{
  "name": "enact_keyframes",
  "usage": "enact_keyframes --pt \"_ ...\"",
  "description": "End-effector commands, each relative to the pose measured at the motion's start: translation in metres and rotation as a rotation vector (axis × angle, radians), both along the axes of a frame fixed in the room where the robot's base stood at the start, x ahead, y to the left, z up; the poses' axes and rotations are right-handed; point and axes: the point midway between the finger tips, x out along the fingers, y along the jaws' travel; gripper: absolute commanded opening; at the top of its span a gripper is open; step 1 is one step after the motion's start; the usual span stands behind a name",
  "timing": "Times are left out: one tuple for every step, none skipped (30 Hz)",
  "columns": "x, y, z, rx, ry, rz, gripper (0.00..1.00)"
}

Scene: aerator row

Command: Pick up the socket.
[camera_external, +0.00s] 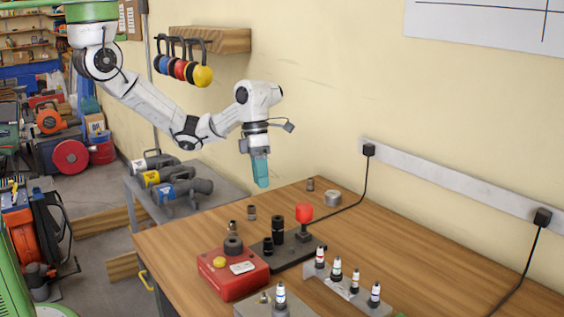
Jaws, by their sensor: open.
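My gripper (261,172), with teal fingers pointing down, hangs above the back left of the wooden table (420,262). It is open, with nothing visible in it. Several small socket-like cylinders stand on the table: a grey-brown one (250,213) below the gripper, another (310,184) further back, and a small one (232,227) at the left. A tall black cylinder (278,228) and a shorter black one (267,247) stand on or beside a dark base. I cannot tell which of these is the socket. The gripper is apart from all of them.
A red box (232,284) with a dark ring on top is at the front left. A red knob (304,213) stands on the dark base. A metal rack (352,294) holds white-and-black pieces. A silver cylinder (332,198) is near the wall. A black cable (366,186) crosses the back.

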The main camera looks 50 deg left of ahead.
Motion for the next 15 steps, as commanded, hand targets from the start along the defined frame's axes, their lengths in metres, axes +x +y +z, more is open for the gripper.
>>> enact_keyframes --pt "-0.008 0.000 0.016 0.066 -0.028 -0.072 0.55" --pt "-0.011 0.000 0.017 0.101 -0.043 -0.107 0.55" --pt "-0.015 0.002 0.018 0.143 -0.060 -0.152 0.55" --pt "-0.018 0.003 0.019 0.171 -0.071 -0.180 0.55" --pt "-0.020 0.004 0.019 0.196 -0.080 -0.206 0.55" --pt "-0.022 0.006 0.019 0.222 -0.091 -0.232 0.55" --pt "-0.023 0.007 0.019 0.239 -0.097 -0.247 0.55" --pt "-0.024 0.007 0.018 0.251 -0.100 -0.259 0.55" --pt "-0.025 0.008 0.017 0.263 -0.104 -0.271 0.55" --pt "-0.026 0.009 0.015 0.270 -0.106 -0.277 0.55" --pt "-0.026 0.009 0.010 0.265 -0.102 -0.273 0.55" --pt "-0.026 0.008 0.005 0.264 -0.101 -0.270 0.55" --pt "-0.026 0.009 0.001 0.263 -0.100 -0.269 0.55" --pt "-0.026 0.009 -0.004 0.262 -0.099 -0.269 0.55" --pt "-0.026 0.009 -0.010 0.262 -0.100 -0.269 0.55"
